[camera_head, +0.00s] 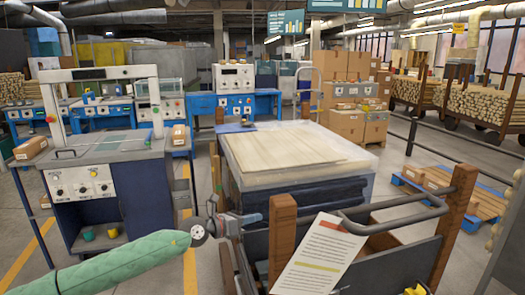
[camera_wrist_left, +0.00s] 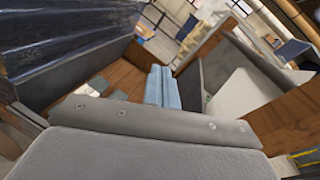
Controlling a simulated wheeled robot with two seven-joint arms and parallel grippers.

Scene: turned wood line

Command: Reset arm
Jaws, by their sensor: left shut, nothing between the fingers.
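My left arm, in a green sleeve, comes in from the lower left of the head view. My left gripper (camera_head: 248,219) is at its end, shut and empty, beside a wooden post (camera_head: 282,240) of the cart in front of me. In the left wrist view, grey parts fill the bottom, and beyond them is the inside of a wood-floored box or cart (camera_wrist_left: 95,80) with a light blue item (camera_wrist_left: 160,86) in it. I cannot tell whether the gripper touches the cart. My right gripper is not in view.
A printed sheet (camera_head: 318,252) leans at the cart's front beside a grey bar handle (camera_head: 395,215). Behind stands a wrapped stack of boards (camera_head: 290,150). A control cabinet (camera_head: 95,190) is at left. A blue pallet with cartons (camera_head: 450,192) lies at right on open floor.

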